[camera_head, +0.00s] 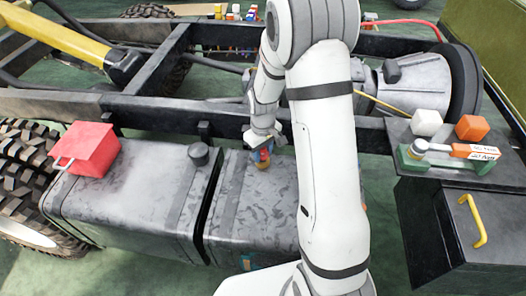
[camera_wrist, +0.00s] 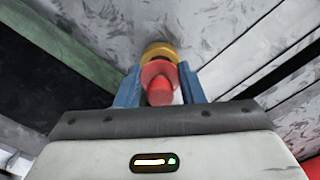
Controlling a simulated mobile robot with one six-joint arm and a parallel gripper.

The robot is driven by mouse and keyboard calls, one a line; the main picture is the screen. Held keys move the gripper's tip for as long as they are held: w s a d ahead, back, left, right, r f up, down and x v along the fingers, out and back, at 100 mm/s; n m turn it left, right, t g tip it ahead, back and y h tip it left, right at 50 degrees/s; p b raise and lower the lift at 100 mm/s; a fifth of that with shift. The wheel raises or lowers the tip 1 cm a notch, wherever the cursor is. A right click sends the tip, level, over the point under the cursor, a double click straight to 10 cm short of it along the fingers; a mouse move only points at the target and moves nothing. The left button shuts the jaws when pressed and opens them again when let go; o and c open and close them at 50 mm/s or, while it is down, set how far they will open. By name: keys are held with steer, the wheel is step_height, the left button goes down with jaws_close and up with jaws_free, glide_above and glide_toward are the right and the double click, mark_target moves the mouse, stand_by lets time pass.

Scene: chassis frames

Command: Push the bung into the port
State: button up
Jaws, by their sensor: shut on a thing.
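The red bung (camera_wrist: 160,84) is between the two blue fingers of my gripper (camera_wrist: 160,88) in the wrist view. My gripper is shut on it. The brass-coloured port (camera_wrist: 158,49) shows just beyond the bung, and the bung's head hides part of its ring. I cannot tell whether the bung's tip is inside the port. In the head view, my gripper (camera_head: 264,153) is low over the right grey tank, close to its upper edge. The port (camera_head: 263,165) shows there as a small brass spot right below the fingertips.
The left grey tank (camera_head: 130,205) carries a red box (camera_head: 85,148) and a dark cap (camera_head: 199,153). Dark frame rails (camera_head: 150,107) run behind the tanks. At right, a dark shelf holds a white block (camera_head: 426,122), an orange block (camera_head: 472,128) and a green rack (camera_head: 415,162).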

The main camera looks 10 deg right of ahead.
steer(key=shift+s+f+b, duration=0.1)
steer(key=shift+f+b, duration=0.35)
steer(key=shift+f, duration=0.05)
stand_by(0.4)
steer(key=shift+r, duration=0.1)
steer(key=shift+r+p, duration=0.3)
steer(key=shift+p, duration=0.05)
steer(key=shift+r, duration=0.1)
steer(key=shift+r+p, duration=0.35)
steer(key=shift+p, duration=0.2)
steer(key=r+m+p, duration=0.1)
steer(key=r+p, duration=0.1)
steer(key=p, duration=0.1)
steer(key=r+m+p, duration=0.2)
steer(key=p, duration=0.1)
steer(key=r+m+p, duration=0.1)
steer(key=r+p, duration=0.2)
steer(key=shift+d+p, duration=0.3)
steer(key=shift+p, duration=0.1)
steer(key=shift+r+m+p, duration=0.25)
steer(key=shift+m+p, duration=0.3)
steer(key=shift+m, duration=0.05)
